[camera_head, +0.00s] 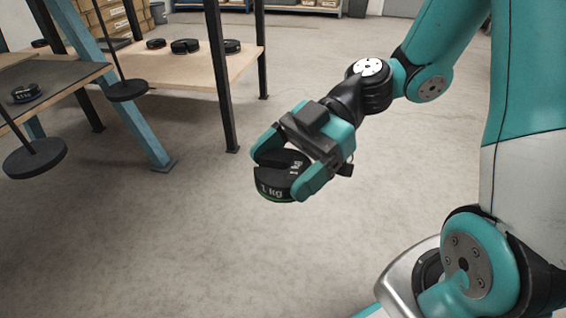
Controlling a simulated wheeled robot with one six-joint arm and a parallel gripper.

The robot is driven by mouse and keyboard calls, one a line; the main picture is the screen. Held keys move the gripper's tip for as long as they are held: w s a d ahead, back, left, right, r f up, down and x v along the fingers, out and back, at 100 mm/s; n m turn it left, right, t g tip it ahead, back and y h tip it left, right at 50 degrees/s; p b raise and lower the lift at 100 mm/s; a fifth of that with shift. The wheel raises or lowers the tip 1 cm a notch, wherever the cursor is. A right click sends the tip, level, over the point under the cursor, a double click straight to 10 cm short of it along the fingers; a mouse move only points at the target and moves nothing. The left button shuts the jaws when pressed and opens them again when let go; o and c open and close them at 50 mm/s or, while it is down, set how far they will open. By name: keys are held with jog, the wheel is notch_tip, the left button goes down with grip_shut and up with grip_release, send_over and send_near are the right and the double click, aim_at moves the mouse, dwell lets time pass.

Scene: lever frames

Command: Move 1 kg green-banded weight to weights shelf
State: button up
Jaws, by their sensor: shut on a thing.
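The 1 kg weight (272,190) is a black disc with "1 kg" in pale letters and a thin green band low on its side. My gripper (283,172) is shut on it, with a teal finger on either side, and holds it up in the air in the middle of the view. The shelf (190,84) with a light wooden board and black posts stands at the back left. Several black weights (185,46) sit on its board. My gripper is apart from the shelf, in front of it and to its right.
A blue slanted frame (138,118) stands at the left, with black discs (35,158) hanging on rods. A dark-topped table (50,85) at the far left holds another weight (25,92). Cardboard boxes (120,20) stand behind. The grey floor (180,240) in front is clear.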

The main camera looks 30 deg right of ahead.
jog(key=shift+r, duration=0.1)
jog(key=shift+w+d+r+p, duration=0.1)
jog(key=shift+w+d+p, duration=0.05)
jog(key=shift+w+p, duration=0.2)
jog(key=w+d+m+t+p, duration=0.1)
jog(key=w+d+t+p, duration=0.1)
jog(key=w, duration=0.1)
jog(key=w+d+m+t+p, duration=0.2)
jog(key=w+p, duration=0.1)
jog(key=w+d+r+m+t+p, duration=0.1)
jog(key=w+d+m+t+p, duration=0.1)
jog(key=w+p, duration=0.1)
jog(key=shift+w, duration=0.4)
jog(key=w+d+f+m+t+h+p, duration=0.2)
jog(key=w+d+f+m+t+p, duration=0.1)
jog(key=w+d+p, duration=0.3)
jog(key=shift+d+f+m+t+p, duration=0.15)
jog(key=shift+d+m+t+p, duration=0.35)
jog(key=shift+d+m+t, duration=0.45)
notch_tip(320, 180, up, 31)
jog(key=p, duration=3.7)
jog(key=shift+d+r+p, duration=0.15)
jog(key=shift+r+p, duration=0.05)
jog(key=shift+p, duration=0.15)
